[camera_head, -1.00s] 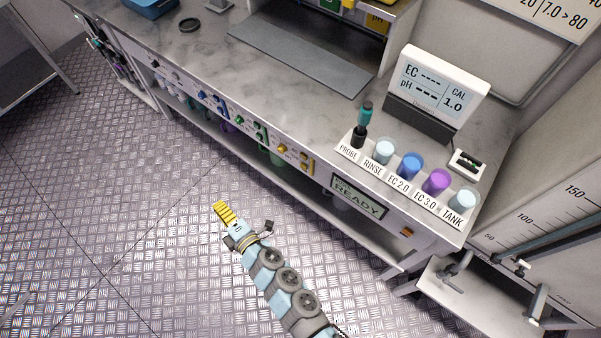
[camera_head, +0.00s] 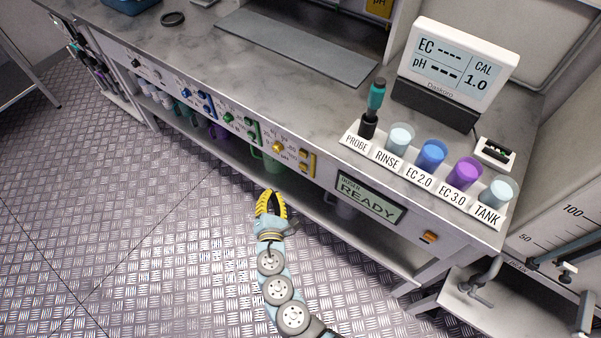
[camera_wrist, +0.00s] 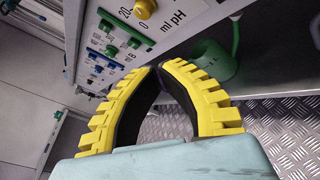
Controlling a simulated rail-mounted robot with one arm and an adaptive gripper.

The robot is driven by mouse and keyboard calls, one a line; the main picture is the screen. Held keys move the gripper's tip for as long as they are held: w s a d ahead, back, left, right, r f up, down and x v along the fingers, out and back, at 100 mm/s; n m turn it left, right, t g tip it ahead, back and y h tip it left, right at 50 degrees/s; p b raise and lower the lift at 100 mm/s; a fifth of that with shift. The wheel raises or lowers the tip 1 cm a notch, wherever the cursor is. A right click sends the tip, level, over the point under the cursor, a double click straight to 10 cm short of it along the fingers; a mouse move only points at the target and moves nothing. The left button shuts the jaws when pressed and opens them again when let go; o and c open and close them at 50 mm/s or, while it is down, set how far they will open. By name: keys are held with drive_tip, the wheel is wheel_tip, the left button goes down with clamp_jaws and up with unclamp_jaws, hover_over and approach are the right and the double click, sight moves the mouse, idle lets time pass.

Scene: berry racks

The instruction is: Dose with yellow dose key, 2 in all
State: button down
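The yellow dose key (camera_head: 278,147) is a round yellow knob on the bench's front panel, right of the green one. It shows in the wrist view as a yellow knob (camera_wrist: 144,9) at the top edge, beside a "ml pH" label. My gripper (camera_head: 269,192) has yellow ribbed fingers with dark inner faces and is below the panel in the head view. In the wrist view its fingertips (camera_wrist: 158,67) meet or nearly meet, with nothing between them. The gripper is apart from the knob. The doser display (camera_head: 367,198) reads READY.
Blue (camera_head: 202,104) and green (camera_head: 241,124) control groups lie left of the yellow one. A green jug (camera_wrist: 210,60) stands on the shelf below. Above are the meter (camera_head: 457,65) and labelled cups, including a blue cup (camera_head: 431,154). The floor in front is clear.

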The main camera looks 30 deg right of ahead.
sight(295, 160)
drive_tip(key=shift+d+h, duration=0.3)
drive_tip(key=shift+d, duration=0.1)
drive_tip(key=shift+d, duration=0.1)
drive_tip(key=w+d, duration=0.4)
drive_tip(key=d, duration=0.3)
drive_tip(key=shift+d, duration=0.25)
drive_tip(key=shift+w+d, duration=0.1)
idle(1.5)
drive_tip(key=shift+w+d, duration=0.15)
drive_tip(key=shift+d, duration=0.15)
drive_tip(key=shift+w+d+b, duration=0.2)
drive_tip(key=shift+d+b, duration=0.15)
drive_tip(key=shift+d, duration=0.05)
idle(1.0)
drive_tip(key=shift+a, duration=0.1)
drive_tip(key=shift+s+a+r, duration=0.1)
drive_tip(key=shift+s+a, duration=0.15)
drive_tip(key=shift+a, duration=0.2)
drive_tip(key=shift+s+a, duration=0.2)
drive_tip(key=shift+a, duration=0.05)
